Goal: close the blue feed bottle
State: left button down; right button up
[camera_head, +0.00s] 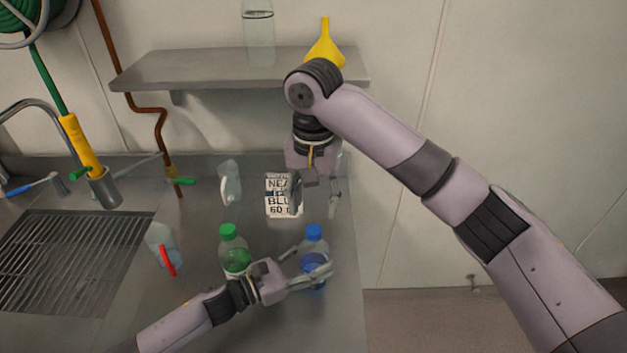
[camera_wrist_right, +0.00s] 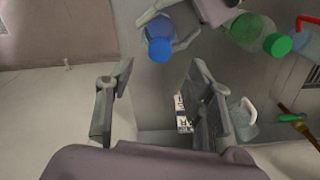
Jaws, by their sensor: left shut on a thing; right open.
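The blue feed bottle (camera_head: 313,262) stands upright on the steel counter with its blue cap (camera_head: 314,232) on its top; I cannot tell how tight it is. My left gripper (camera_head: 312,276) is shut around the bottle's body from the left. In the right wrist view the cap (camera_wrist_right: 160,50) shows at the top, with left gripper fingers around the bottle (camera_wrist_right: 158,26). My right gripper (camera_head: 316,200) is open and empty, pointing down above and behind the bottle. Its two fingers also show in the right wrist view (camera_wrist_right: 160,85), apart from the cap.
A green-capped bottle (camera_head: 235,258) stands just left of the blue one. A clear jug (camera_head: 230,183) and a red-handled jug (camera_head: 160,240) stand left, near the sink grate (camera_head: 70,260). A shelf (camera_head: 200,72) holds a yellow funnel (camera_head: 325,50).

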aim_at(301, 265)
jog(key=shift+r, duration=2.8)
pick_arm(q)
jog(key=c, duration=0.6)
grip_release()
jog(key=v, duration=0.7)
jog(key=shift+s+a, duration=0.15)
jog(key=shift+a, duration=0.05)
